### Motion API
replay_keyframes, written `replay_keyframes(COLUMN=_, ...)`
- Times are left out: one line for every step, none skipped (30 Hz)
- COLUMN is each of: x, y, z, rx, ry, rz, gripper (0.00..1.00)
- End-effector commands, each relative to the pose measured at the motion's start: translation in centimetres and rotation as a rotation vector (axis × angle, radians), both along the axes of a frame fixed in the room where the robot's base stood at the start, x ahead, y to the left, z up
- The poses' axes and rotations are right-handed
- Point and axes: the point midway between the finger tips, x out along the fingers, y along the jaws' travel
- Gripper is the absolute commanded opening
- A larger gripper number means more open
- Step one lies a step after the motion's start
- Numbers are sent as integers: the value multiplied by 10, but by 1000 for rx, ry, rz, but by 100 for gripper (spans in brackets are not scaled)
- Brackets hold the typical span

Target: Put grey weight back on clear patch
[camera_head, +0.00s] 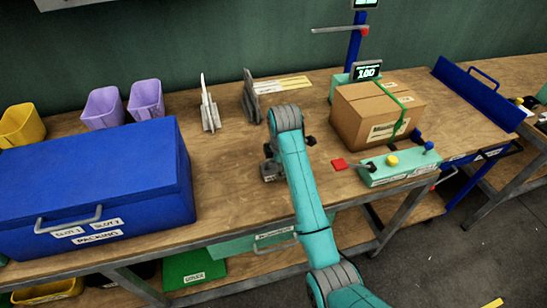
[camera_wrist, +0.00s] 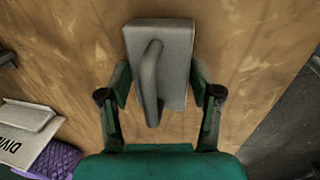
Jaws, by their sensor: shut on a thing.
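The grey weight (camera_wrist: 178,62) is a block with a raised handle; it fills the space between my fingers in the wrist view. My gripper (camera_wrist: 157,82) is shut on it, one finger on each side. In the head view my gripper (camera_head: 287,150) is over the middle of the bench, and the dark grey weight (camera_head: 269,170) shows partly at its left, the rest hidden by my arm. I cannot tell whether the weight touches the wood. Bare bench top (camera_head: 228,185) lies left of it.
A blue packing box (camera_head: 100,180) stands left. Grey dividers (camera_head: 209,108) and purple bins (camera_head: 103,108) are at the back.

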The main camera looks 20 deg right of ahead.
Motion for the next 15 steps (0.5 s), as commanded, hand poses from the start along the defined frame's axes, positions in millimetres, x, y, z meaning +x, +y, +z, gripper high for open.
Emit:
replay_keyframes(x=-1, y=-3, z=-3, rx=0, ry=-5, rz=-1, gripper=0)
replay_keyframes(x=-2, y=-4, z=-4, rx=0, ry=-5, rz=0, gripper=0)
replay_keyframes(x=-3, y=-4, z=-6, rx=0, ry=-6, rz=0, gripper=0)
replay_keyframes(x=-3, y=-5, z=-6, rx=0, ry=-7, rz=1, gripper=0)
replay_keyframes(x=-3, y=-4, z=-6, rx=0, ry=-7, rz=1, gripper=0)
replay_keyframes(x=-2, y=-4, z=-6, rx=0, ry=-8, rz=1, gripper=0)
replay_keyframes(x=-2, y=-4, z=-6, rx=0, ry=-8, rz=1, gripper=0)
replay_keyframes(x=-2, y=-4, z=-5, rx=0, ry=-7, rz=1, gripper=0)
replay_keyframes(x=-2, y=-4, z=-6, rx=0, ry=-7, rz=1, gripper=0)
replay_keyframes(x=-2, y=-4, z=-6, rx=0, ry=-7, rz=1, gripper=0)
replay_keyframes(x=-2, y=-4, z=-6, rx=0, ry=-7, rz=1, gripper=0)
replay_keyframes(x=-2, y=-4, z=-6, rx=0, ry=-7, rz=1, gripper=0)
replay_keyframes(x=-2, y=-4, z=-7, rx=0, ry=-7, rz=1, gripper=0)
replay_keyframes(x=-2, y=-4, z=-8, rx=0, ry=-7, rz=1, gripper=0)
replay_keyframes(x=-4, y=-4, z=-10, rx=0, ry=-1, rz=1, gripper=74)
